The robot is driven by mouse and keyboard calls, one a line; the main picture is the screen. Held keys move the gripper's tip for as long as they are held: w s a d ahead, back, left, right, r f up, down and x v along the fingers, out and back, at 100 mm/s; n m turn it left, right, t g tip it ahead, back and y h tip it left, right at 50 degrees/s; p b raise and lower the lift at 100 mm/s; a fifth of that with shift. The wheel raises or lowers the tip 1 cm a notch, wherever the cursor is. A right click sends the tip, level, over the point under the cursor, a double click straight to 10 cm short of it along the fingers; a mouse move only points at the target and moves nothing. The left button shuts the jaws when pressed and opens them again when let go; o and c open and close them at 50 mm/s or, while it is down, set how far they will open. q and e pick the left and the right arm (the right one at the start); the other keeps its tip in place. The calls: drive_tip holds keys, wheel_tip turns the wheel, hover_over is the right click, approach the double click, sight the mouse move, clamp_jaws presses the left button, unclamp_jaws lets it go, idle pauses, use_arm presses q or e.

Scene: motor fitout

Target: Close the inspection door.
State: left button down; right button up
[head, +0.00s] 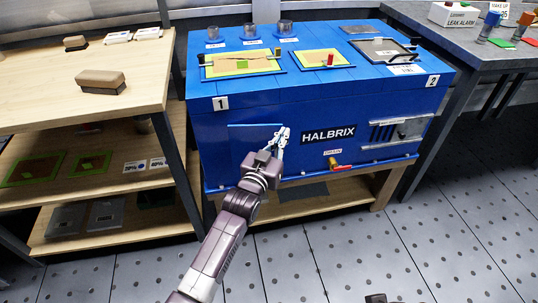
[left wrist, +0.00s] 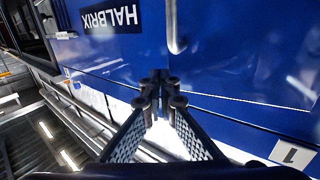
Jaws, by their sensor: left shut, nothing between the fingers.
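The inspection door (head: 240,141) looks like the blue rectangular panel on the left part of the blue housing's (head: 212,119) front, left of the HALBRIX label. It looks flush or nearly flush; I cannot tell whether a gap remains. A metal bar handle (left wrist: 176,28) shows in the left wrist view on the blue front. My left gripper (head: 285,131) is at the door's right side, in front of the housing, and hides part of the panel. Its fingers are together and empty in the left wrist view (left wrist: 160,88). I cannot tell whether they touch the door.
A red and yellow drain valve (head: 336,164) and a vented panel (head: 400,130) are right of the arm. A wooden shelf unit (head: 135,75) stands close on the left. A grey table (head: 465,55) is at the right. The floor in front is mostly clear.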

use_arm(q)
drive_tip(key=shift+w+d, duration=0.1)
drive_tip(key=shift+w, duration=1.45)
use_arm(e)
drive_tip(key=shift+s+r, duration=0.15)
drive_tip(key=shift+r, duration=0.2)
drive_tip(key=shift+r, duration=0.1)
